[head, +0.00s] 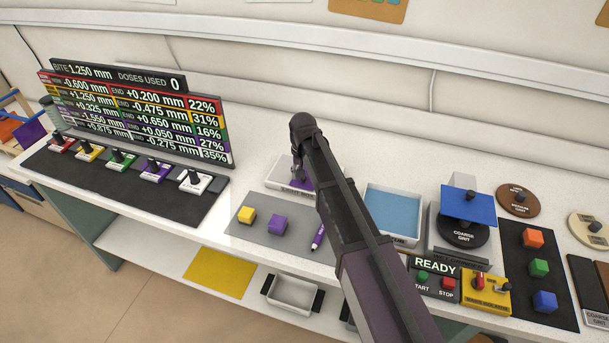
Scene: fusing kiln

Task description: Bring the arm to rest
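My arm (345,215) reaches from the lower right up over the white bench and bends down at its far end. My gripper (297,175) seems to hang at that end, over a pale tray (278,180) behind the grey mat. It is small and mostly hidden by the arm. A purple patch shows beside it at the tray; I cannot tell whether it is held or lies there. Whether the fingers are open or shut does not show.
Right of the arm are a blue-filled tray (393,213), a grit machine (463,230) and colored cubes. A display board (140,115) and levers stand left.

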